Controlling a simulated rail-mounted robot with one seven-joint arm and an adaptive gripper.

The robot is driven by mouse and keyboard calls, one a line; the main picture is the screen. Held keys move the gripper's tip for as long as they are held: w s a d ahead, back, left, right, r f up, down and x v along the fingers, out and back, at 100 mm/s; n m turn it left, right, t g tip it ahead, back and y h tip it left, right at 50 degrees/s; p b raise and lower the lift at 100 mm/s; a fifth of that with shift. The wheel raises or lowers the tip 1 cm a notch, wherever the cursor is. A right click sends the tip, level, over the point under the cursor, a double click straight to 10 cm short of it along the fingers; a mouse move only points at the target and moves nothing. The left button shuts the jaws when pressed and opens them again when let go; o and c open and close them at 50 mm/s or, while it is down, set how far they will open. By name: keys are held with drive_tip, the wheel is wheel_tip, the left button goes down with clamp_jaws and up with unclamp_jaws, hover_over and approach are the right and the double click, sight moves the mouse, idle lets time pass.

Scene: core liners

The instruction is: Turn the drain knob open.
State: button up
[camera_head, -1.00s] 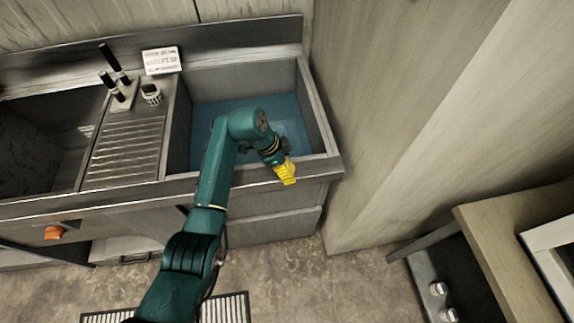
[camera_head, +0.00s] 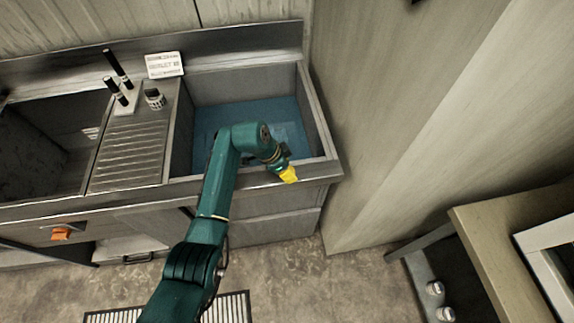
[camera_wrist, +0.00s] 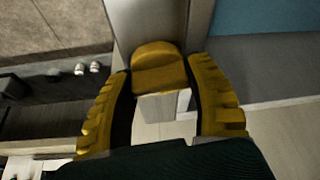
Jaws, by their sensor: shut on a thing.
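My gripper (camera_head: 288,174) is at the front rim of the right sink basin, with its yellow fingers pointing down. In the wrist view its two fingers (camera_wrist: 160,82) close on either side of an amber-yellow knob (camera_wrist: 157,62) with a rounded end. A pale block-like part shows just below the knob. In the head view this knob is hidden by or merges with the yellow fingers. Its turn angle cannot be told. The right basin (camera_head: 317,110) holds blue water (camera_head: 245,112). Another orange knob (camera_head: 60,233) is on the left front panel, apart from my gripper.
A ribbed drainboard (camera_head: 130,153) lies between the basins, with black-handled tools (camera_head: 117,92), a small cup (camera_head: 155,98) and a white sign (camera_head: 164,64) behind. A wall (camera_head: 360,150) stands close right of the sink. A table (camera_head: 500,245) is at lower right.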

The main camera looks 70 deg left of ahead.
drive_tip(key=n+y+p, duration=0.1)
drive_tip(key=n+p, duration=0.3)
drive_tip(key=shift+d+r+n+g+y, duration=0.1)
drive_tip(key=shift+r+n+g+y, duration=0.1)
drive_tip(key=shift+n+g+y, duration=0.15)
drive_tip(key=n+y+p, duration=0.1)
drive_tip(key=n+p, duration=0.2)
drive_tip(key=shift+n+g, duration=0.25)
drive_tip(key=shift+g, duration=0.1)
drive_tip(key=n+g+y+p, duration=0.1)
drive_tip(key=n, duration=0.3)
drive_tip(key=shift+f, duration=0.2)
drive_tip(key=shift+f+n+g+y, duration=0.1)
drive_tip(key=shift+n+g+y, duration=0.4)
drive_tip(key=shift+n, duration=1.2)
drive_tip(key=o, duration=1.2)
drive_tip(key=v, duration=1.2)
drive_tip(key=shift+w, duration=0.15)
